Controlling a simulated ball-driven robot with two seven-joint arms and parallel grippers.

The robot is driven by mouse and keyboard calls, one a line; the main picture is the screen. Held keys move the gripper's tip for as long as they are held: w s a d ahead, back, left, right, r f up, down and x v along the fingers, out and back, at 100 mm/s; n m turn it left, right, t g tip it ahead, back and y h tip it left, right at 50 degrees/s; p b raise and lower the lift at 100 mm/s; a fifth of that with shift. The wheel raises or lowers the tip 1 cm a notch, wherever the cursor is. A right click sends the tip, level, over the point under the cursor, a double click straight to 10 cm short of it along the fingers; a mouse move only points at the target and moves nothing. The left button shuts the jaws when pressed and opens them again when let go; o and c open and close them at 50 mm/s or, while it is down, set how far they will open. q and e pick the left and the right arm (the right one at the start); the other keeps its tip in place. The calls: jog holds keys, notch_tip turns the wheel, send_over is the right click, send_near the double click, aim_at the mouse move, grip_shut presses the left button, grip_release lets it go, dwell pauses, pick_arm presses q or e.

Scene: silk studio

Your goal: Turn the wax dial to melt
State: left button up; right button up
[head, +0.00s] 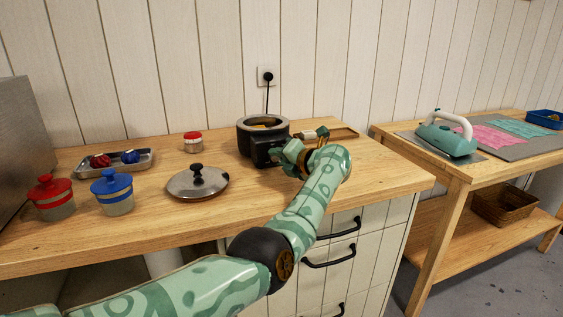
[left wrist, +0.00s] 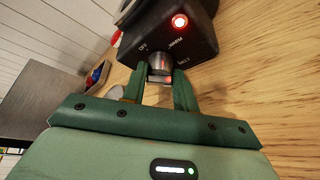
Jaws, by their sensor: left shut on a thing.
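The wax pot (head: 246,137) is black with amber wax inside and stands open near the back of the wooden counter. Its control box (left wrist: 137,32) carries the marks OFF, WARM and MELT and a lit red lamp (left wrist: 180,21). The grey metal dial (left wrist: 159,62) sits below the marks in the left wrist view. My left gripper (left wrist: 160,78) is shut on the dial, with one green finger on each side. In the head view my left gripper (head: 287,151) is at the front of the pot and hides the dial. I cannot tell which mark the dial points to.
A metal lid (head: 197,184) lies left of the pot. Red-lidded (head: 51,198) and blue-lidded (head: 112,192) jars, a metal tray (head: 115,162) and a small red-topped jar (head: 193,142) stand further left. A wooden tray (head: 343,134) is behind my gripper.

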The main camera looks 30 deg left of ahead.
pick_arm(q)
jog(key=shift+f+m+y, duration=0.25)
jog(key=shift+m+y, duration=0.05)
jog(key=shift+m, duration=0.2)
pick_arm(e)
jog(key=shift+s+a+f, duration=0.1)
jog(key=shift+s+f, duration=0.15)
jog(key=shift+f, duration=0.05)
pick_arm(q)
jog(key=shift+r+b, duration=0.1)
jog(key=shift+b, duration=0.2)
pick_arm(e)
jog(key=shift+w, duration=0.2)
jog(key=shift+w+d, duration=0.1)
jog(key=shift+d, duration=0.1)
pick_arm(q)
jog(key=o, duration=0.9)
jog(key=shift+o, duration=0.2)
pick_arm(e)
jog(key=shift+d, duration=0.3)
pick_arm(q)
jog(key=shift+r, duration=0.1)
